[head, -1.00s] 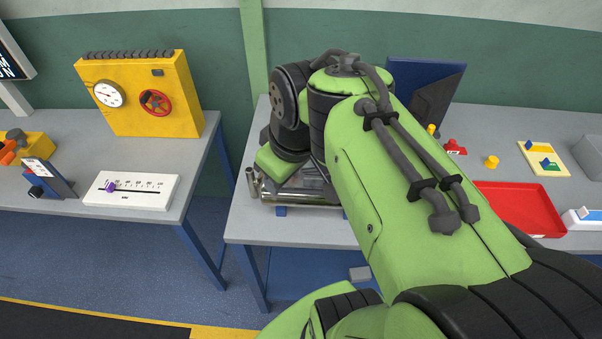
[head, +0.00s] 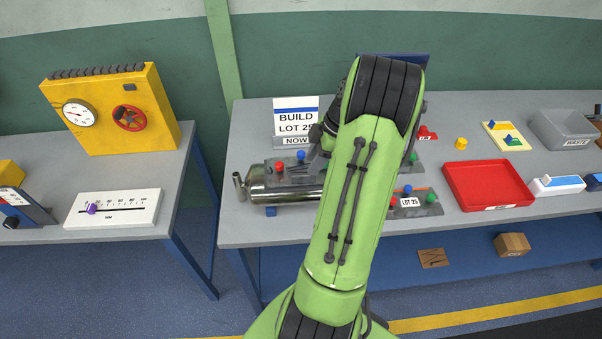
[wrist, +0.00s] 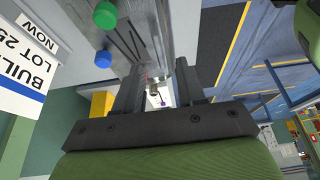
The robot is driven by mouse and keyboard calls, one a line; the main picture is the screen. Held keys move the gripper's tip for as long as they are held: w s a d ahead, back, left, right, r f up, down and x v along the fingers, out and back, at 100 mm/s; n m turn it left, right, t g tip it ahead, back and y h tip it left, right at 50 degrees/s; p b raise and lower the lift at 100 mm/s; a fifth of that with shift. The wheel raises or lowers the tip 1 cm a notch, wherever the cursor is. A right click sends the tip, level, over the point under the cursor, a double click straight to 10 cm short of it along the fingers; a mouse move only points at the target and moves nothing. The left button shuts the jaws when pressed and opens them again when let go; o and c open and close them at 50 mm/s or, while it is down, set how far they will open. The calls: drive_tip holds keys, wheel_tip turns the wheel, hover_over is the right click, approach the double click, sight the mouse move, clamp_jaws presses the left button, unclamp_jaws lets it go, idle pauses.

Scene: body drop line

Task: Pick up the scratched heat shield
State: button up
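A grey metal piece with dark lines along it (wrist: 152,32) fills the upper middle of the wrist view; I cannot tell for sure whether it is the scratched heat shield. Green and blue knobs stand beside it. In the head view, a silver exhaust cylinder (head: 284,194) lies on the table, with a dark grey plate (head: 294,172) with red and blue knobs behind it. My gripper (wrist: 160,74) has its two fingers apart, close to the metal piece. Whether the piece reaches between the fingertips is unclear. My arm hides the gripper and the middle of the fixture in the head view.
A "BUILD LOT 25 NOW" sign (head: 296,122) stands behind the fixture. A "LOT 25" plate (head: 432,210), red tray (head: 488,203) and grey waste bin (head: 565,140) lie to the right. A yellow gauge panel (head: 150,112) stands left.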

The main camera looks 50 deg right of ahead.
sight(305, 175)
drive_tip(key=x, duration=0.6)
drive_tip(key=shift+d+f+p, duration=0.1)
drive_tip(key=shift+f+p, duration=0.05)
drive_tip(key=shift+p, duration=0.15)
clamp_jaws()
